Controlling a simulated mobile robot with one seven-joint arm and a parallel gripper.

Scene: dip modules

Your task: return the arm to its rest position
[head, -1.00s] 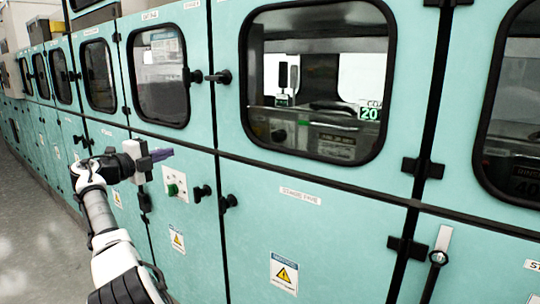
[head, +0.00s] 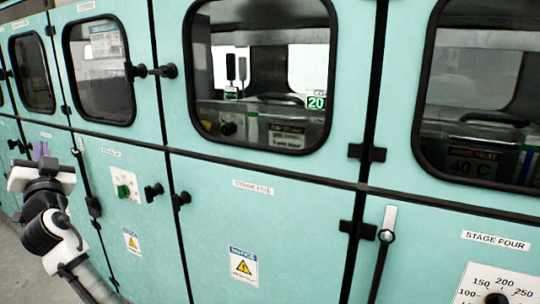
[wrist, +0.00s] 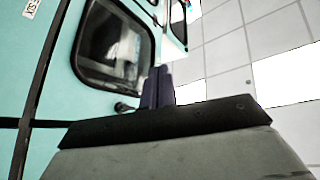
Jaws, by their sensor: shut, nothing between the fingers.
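My gripper (head: 41,151) is at the far left of the head view, pointing up, in front of the teal cabinets. Its purple-grey fingers are together with nothing between them. In the wrist view the closed fingers (wrist: 158,87) stand up past the dark gripper body, with a cabinet window behind them. My white and black arm reaches up to it from the lower left of the head view. The gripper appears clear of the cabinet fronts, though the exact gap cannot be told.
A long row of teal cabinets (head: 300,205) fills the view. Black handles (head: 152,71) and a panel with a green knob (head: 124,191) stick out from the fronts. A lever (head: 387,228) and a dial panel (head: 500,285) are at the right. Grey floor shows at lower left.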

